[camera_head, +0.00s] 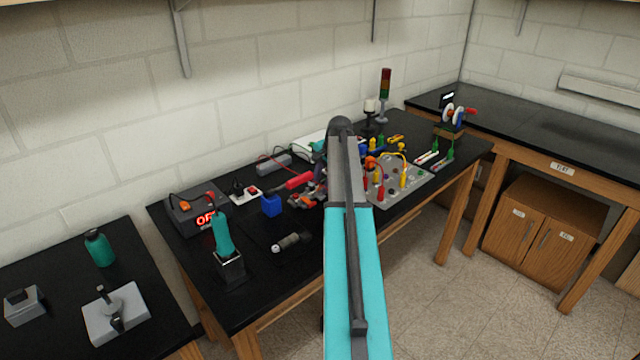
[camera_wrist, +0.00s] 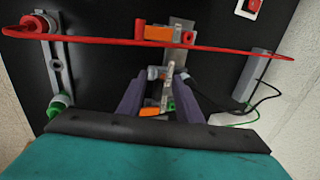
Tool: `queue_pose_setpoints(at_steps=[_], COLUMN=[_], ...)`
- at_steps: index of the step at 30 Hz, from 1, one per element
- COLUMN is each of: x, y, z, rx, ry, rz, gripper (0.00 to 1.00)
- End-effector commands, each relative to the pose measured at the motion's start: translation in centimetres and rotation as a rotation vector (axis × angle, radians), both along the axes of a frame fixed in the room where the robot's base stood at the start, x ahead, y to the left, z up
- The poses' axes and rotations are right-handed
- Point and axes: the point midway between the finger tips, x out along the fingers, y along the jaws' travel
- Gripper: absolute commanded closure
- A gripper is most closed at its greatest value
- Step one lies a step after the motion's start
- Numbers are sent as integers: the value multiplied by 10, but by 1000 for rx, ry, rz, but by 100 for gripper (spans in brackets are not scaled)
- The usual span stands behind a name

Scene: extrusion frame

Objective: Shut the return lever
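In the wrist view my gripper (camera_wrist: 160,82) has its two dark fingers apart, with a grey metal strip (camera_wrist: 170,68) and small fittings showing between them. An orange block with a green end (camera_wrist: 158,107) sits low between the fingers. An orange block with a red end (camera_wrist: 157,34) lies beyond the fingertips, near the strip's far end. I cannot tell which part is the return lever or whether a finger touches it. In the head view my arm hides the gripper, and only part of the grey-and-orange assembly (camera_head: 305,197) shows left of it.
A red tube (camera_wrist: 100,39) crosses the wrist view. A bar with red and green round fittings (camera_wrist: 54,66) stands left. A grey box (camera_wrist: 250,75) with black cables is right. In the head view, a blue block (camera_head: 271,206) and plug board (camera_head: 410,182) crowd the black bench.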

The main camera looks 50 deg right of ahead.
Motion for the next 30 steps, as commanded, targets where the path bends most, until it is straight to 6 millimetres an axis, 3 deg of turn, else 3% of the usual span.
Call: queue_pose_setpoints(at_steps=[13, 14, 19, 21, 22, 30], x=[2, 2, 2, 1, -1, 2], y=[-1, -1, -1, -1, 14, 2], z=[-7, -7, -7, -7, -7, -8], rx=[0, 0, 0, 0, 0, 4], ry=[0, 0, 0, 0, 0, 1], rz=[-1, -1, -1, -1, 1, 2], gripper=[68, 70, 98, 100, 100, 100])
